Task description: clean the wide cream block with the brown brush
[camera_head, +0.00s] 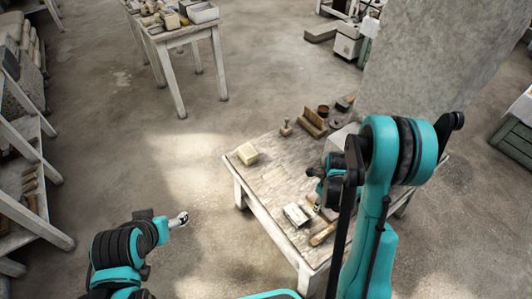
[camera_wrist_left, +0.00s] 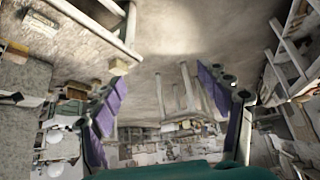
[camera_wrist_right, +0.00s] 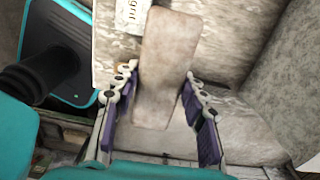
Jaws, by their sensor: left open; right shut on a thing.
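The wide cream block (camera_head: 247,153) sits at the left edge of the worktable (camera_head: 265,190). My right gripper (camera_head: 322,190) is over the middle of the table, right of the block and apart from it. In the right wrist view its fingers (camera_wrist_right: 159,72) are shut on the brown brush (camera_wrist_right: 165,65), which shows as a long brown piece pointing forward. Its bristles cannot be seen. My left gripper (camera_head: 179,220) is open and empty, off the table's left side; its spread fingers show in the left wrist view (camera_wrist_left: 170,85).
A pale box (camera_head: 296,214), marked "grit" in the right wrist view (camera_wrist_right: 131,14), and a brown-handled tool (camera_head: 322,235) lie near the front. A brown wooden piece (camera_head: 312,123) and dark bowls (camera_head: 323,110) stand at the back. A concrete pillar (camera_head: 430,60) rises behind. Floor is free at left.

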